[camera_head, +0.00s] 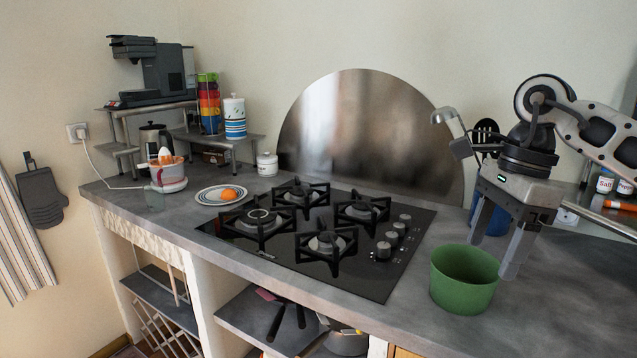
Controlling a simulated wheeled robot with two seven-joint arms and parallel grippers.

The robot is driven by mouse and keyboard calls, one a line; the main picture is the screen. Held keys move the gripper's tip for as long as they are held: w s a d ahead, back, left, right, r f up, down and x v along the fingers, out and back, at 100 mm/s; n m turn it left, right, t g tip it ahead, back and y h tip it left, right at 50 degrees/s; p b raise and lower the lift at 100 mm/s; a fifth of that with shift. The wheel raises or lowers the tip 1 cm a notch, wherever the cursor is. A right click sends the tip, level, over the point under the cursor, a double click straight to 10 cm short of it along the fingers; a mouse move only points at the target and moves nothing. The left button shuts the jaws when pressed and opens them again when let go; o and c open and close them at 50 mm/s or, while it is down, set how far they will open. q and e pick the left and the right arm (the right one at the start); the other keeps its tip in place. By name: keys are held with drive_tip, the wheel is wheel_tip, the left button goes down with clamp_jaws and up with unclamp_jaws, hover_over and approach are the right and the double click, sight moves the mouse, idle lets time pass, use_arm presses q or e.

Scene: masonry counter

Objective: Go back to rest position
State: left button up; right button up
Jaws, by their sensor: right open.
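My right gripper (497,245) comes in from the right on its grey and white arm. Its two fingers are spread apart and point down, with nothing between them. One fingertip is in front of the right rim of a green bowl (464,282) on the counter; I cannot tell whether they touch. The other finger hangs farther back, near a blue object (491,221) that the gripper partly hides. My left gripper is not in view.
A black gas hob (330,235) fills the middle of the counter. An orange on a plate (207,195), a juicer (168,176) and a coffee machine (152,72) stand at the left. Jars (605,184) stand on a shelf at the right. The counter's front right is clear.

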drive_tip(key=s+a+f+m+y, duration=0.2)
drive_tip(key=a+m+y, duration=0.3)
drive_tip(key=a, duration=0.4)
drive_tip(key=s+a+f+m+t+y, duration=0.1)
drive_tip(key=s+a+f+m+y, duration=0.25)
drive_tip(key=a+y, duration=0.45)
drive_tip(key=s+a+f+m+y, duration=0.2)
drive_tip(key=a+m+y, duration=0.35)
drive_tip(key=a, duration=0.35)
drive_tip(key=w+d+f+m+t+h, duration=0.1)
drive_tip(key=d+f+m+t+h, duration=0.55)
drive_tip(key=m, duration=0.65)
drive_tip(key=w+d+f+m+t+h, duration=0.15)
drive_tip(key=f+m+t+h, duration=0.35)
drive_tip(key=m+t, duration=0.6)
drive_tip(key=s+d+f+m+g+h, duration=0.3)
drive_tip(key=s+f+m, duration=0.3)
drive_tip(key=f, duration=0.3)
drive_tip(key=s+d+f+m+g+h, duration=0.3)
drive_tip(key=s+d+f+m+g, duration=0.2)
drive_tip(key=f, duration=0.5)
drive_tip(key=s+m, duration=0.2)
drive_tip(key=s, duration=0.1)
drive_tip(key=shift+s+d+m, duration=0.2)
drive_tip(key=shift+d+m, duration=0.1)
drive_tip(key=shift+d, duration=0.1)
